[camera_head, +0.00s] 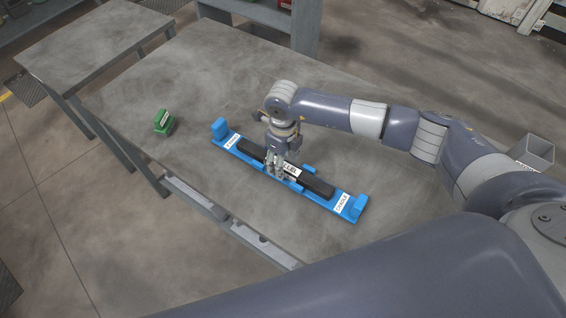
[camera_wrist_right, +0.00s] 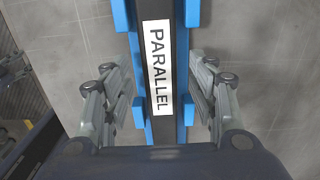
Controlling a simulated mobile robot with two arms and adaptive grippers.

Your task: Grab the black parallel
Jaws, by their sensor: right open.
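The black parallel (camera_head: 318,186) is a long dark bar lying in a blue cradle (camera_head: 230,145) on the grey table. In the right wrist view the black parallel (camera_wrist_right: 181,60) carries a white label reading PARALLEL, and the blue cradle (camera_wrist_right: 122,14) shows along both its sides. My right gripper (camera_head: 275,172) is over the middle of the bar, pointing down. In the right wrist view the fingers of my right gripper (camera_wrist_right: 160,108) are apart, one on each side of the bar and cradle. Contact cannot be told. My left gripper is not in view.
A green block-shaped object (camera_head: 163,123) stands on the table (camera_head: 190,75) left of the cradle. A grey open bin (camera_head: 534,153) is at the right. Another table (camera_head: 85,45) stands at the upper left. The table around the cradle is mostly clear.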

